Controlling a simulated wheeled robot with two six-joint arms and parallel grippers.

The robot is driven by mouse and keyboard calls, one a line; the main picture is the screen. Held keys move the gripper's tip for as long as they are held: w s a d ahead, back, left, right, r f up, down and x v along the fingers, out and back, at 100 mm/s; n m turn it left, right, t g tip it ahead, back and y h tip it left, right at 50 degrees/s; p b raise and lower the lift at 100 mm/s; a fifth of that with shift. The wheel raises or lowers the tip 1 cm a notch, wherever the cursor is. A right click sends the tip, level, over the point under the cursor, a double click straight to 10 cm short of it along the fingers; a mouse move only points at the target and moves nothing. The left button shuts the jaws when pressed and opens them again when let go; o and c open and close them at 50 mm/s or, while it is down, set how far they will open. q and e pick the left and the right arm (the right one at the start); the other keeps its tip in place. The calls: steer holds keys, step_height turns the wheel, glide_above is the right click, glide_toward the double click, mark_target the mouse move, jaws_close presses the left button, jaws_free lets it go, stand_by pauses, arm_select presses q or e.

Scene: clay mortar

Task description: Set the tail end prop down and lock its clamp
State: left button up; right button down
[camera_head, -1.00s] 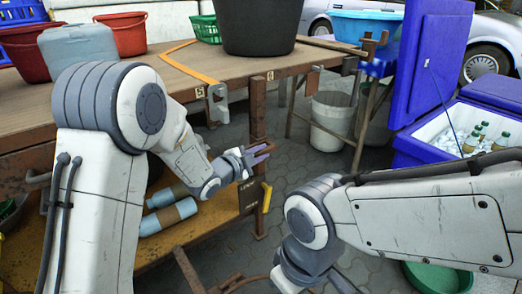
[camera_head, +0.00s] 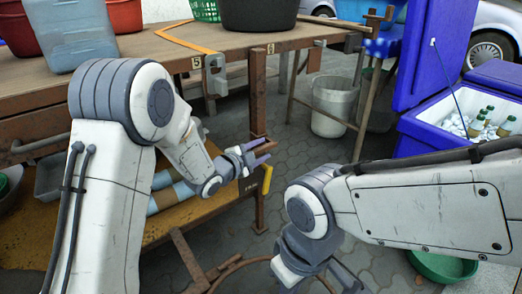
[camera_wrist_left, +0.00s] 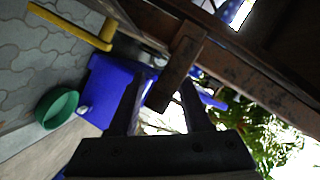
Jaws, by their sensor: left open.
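A rusty upright post (camera_head: 258,105) stands under the table's right end and looks like the tail end prop. A short brown tab (camera_head: 268,146) sticks out from it. A yellow lever (camera_head: 267,180) sits lower beside the post, near a small dark label plate; it looks like the clamp handle. The lever (camera_wrist_left: 75,25) also shows in the left wrist view. My left gripper (camera_head: 262,155) is open beside the post, just below the tab. In the left wrist view a brown bar (camera_wrist_left: 178,70) shows between the fingers, with no visible grip. My right gripper (camera_head: 295,275) is low in front, its fingers unclear.
The wooden table (camera_head: 140,75) carries red tubs, a pale blue bin and a large black tub (camera_head: 260,14). Its lower shelf (camera_head: 200,205) holds rolls. A white bucket (camera_head: 332,105), an open blue cooler (camera_head: 455,120) and a green basin (camera_head: 443,265) stand to the right. Paved floor lies between.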

arm_select(q)
steer(key=shift+s+a+r+p, duration=0.2)
steer(key=shift+s+a+p, duration=0.05)
steer(key=shift+s+p, duration=0.05)
steer(key=p+v, duration=0.3)
steer(key=v, duration=0.6)
steer(key=shift+s+p, duration=0.3)
steer(key=shift+a+f, duration=0.1)
steer(key=shift+a, duration=0.05)
